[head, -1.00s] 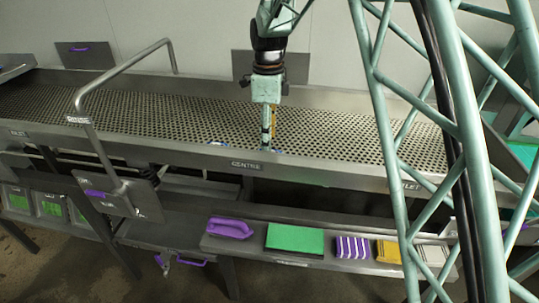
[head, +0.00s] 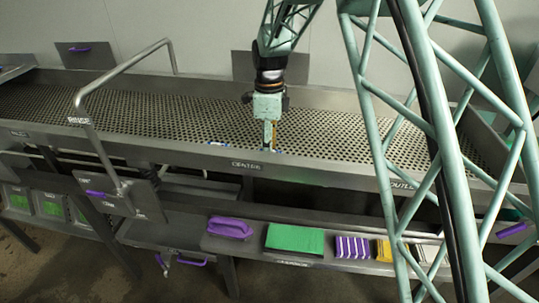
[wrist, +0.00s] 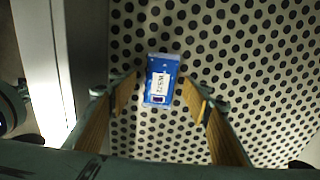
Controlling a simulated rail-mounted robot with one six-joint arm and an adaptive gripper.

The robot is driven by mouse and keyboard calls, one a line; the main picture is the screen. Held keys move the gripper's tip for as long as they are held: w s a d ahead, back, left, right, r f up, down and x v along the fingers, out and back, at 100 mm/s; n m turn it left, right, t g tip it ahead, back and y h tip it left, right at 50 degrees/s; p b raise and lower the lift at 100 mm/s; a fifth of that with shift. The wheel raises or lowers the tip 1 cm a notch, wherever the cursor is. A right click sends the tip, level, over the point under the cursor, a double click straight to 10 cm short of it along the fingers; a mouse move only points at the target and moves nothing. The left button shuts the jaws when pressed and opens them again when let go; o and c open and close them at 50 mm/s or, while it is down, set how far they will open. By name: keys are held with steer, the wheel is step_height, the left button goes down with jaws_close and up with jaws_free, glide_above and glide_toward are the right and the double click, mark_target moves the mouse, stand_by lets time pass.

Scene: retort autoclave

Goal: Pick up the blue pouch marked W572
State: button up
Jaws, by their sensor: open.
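The blue pouch (wrist: 162,72) lies flat on the perforated tray, with a white label whose small vertical print I cannot read with certainty. In the wrist view it is between and beyond the two fingers of my gripper (wrist: 160,92), which is open and empty. In the head view my gripper (head: 270,140) hangs pointing down over the tray, near the CENTRE sign on the front rail.
The perforated tray (head: 170,110) runs along the wall behind a raised front rail (head: 300,172). A bent metal rail (head: 120,68) rises at the left. A lower shelf holds a purple item (head: 230,228), a green pad (head: 295,239), a striped purple cloth (head: 353,247) and a yellow item (head: 384,251).

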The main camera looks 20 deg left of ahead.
stand_by(0.4)
steer(key=c, duration=0.9)
steer(key=shift+c, duration=0.2)
step_height(320, 180, up, 10)
stand_by(0.3)
stand_by(0.4)
